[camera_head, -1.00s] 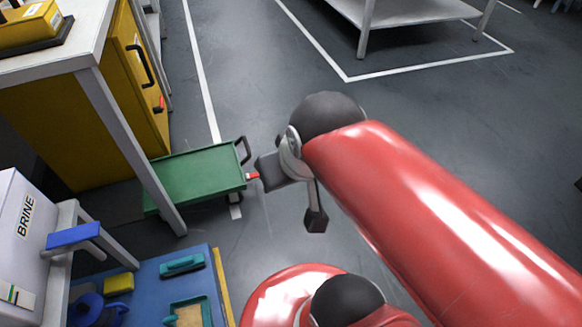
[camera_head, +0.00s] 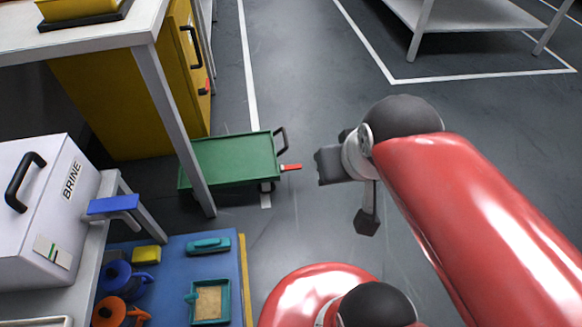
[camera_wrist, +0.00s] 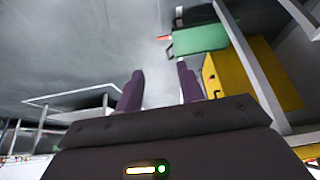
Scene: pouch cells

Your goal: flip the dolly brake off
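The green dolly (camera_head: 235,158) stands low on the floor, partly behind a grey table leg. Its red brake lever (camera_head: 291,167) sticks out to the right from its right end, beside a dark handle. My gripper (camera_head: 320,167) is just right of the lever in the head view, with a small gap in the picture. In the wrist view, my gripper's two dark fingers (camera_wrist: 160,82) are apart with nothing between them. The dolly (camera_wrist: 200,40) and the red lever (camera_wrist: 164,38) lie beyond the fingertips there.
A yellow cabinet (camera_head: 125,105) stands under the table behind the dolly. A blue mat (camera_head: 175,265) with tools lies at lower left, near a white BRINE box (camera_head: 40,215). A grey shelf (camera_head: 470,12) stands at upper right. The floor (camera_head: 300,110) around the lever is clear.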

